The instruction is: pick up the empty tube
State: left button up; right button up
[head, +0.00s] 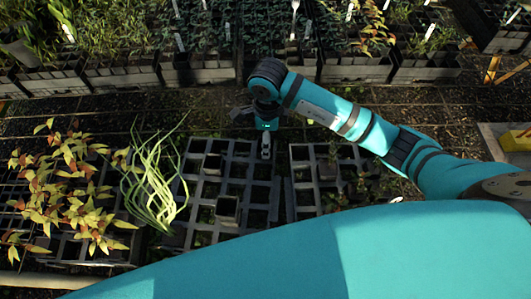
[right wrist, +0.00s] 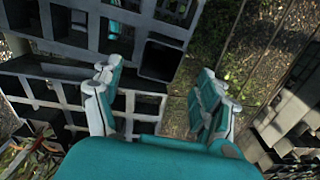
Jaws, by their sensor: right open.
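In the head view, a dark square tube (head: 228,208) stands in a cell of the grey cell tray (head: 243,233); its inside looks dark, with no plant showing. The right wrist view shows a black, open-topped square tube (right wrist: 160,61) at the edge of a grey tray (right wrist: 92,30), just beyond my fingertips. I cannot tell if both views show the same tube. My right gripper (head: 265,148) points down at the tray's back edge, and in the right wrist view (right wrist: 158,92) its two fingers are wide apart with nothing between them. My left gripper is out of view.
A second cell tray (head: 302,181) stands to the right. A leggy green plant (head: 155,185) and yellow-red leafed plants (head: 70,185) crowd the left. Rows of potted plants (head: 200,75) line the back. A strip of bare slatted bench (head: 150,105) lies before them. A yellow object (head: 516,140) is at right.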

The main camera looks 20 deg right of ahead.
jog(key=f, duration=0.1)
jog(key=f+p, duration=0.1)
jog(key=f, duration=0.2)
jog(key=shift+a+f, duration=0.25)
jog(key=shift+f, duration=0.15)
jog(key=c, duration=0.9)
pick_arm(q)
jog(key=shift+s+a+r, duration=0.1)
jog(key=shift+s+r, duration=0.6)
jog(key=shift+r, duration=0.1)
pick_arm(e)
jog(key=shift+w+r, duration=0.1)
